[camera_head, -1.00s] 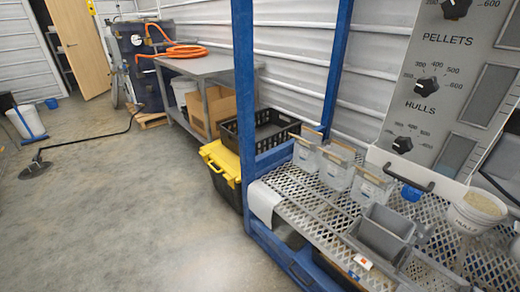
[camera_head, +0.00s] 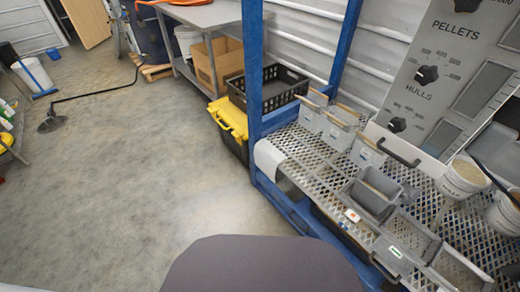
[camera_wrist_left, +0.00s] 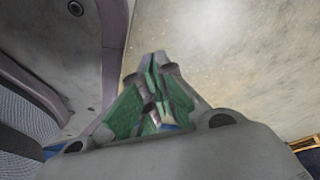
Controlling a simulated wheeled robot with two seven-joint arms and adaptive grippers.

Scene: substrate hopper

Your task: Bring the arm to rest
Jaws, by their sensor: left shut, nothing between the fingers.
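My left gripper (camera_wrist_left: 155,85) shows in the left wrist view with its green-padded fingers together and nothing between them. It hangs over bare concrete floor, close beside a grey part of my own body. No gripper shows in the head view; a dark grey rounded part of my own body fills its bottom middle. My right gripper is in neither view.
A blue-framed mesh bench (camera_head: 330,166) with grey bins (camera_head: 377,190) and a tub of pale material (camera_head: 466,177) stands at right. A yellow-lidded box (camera_head: 229,118) and black crate (camera_head: 268,88) sit beside it. The floor at left (camera_head: 130,190) is open.

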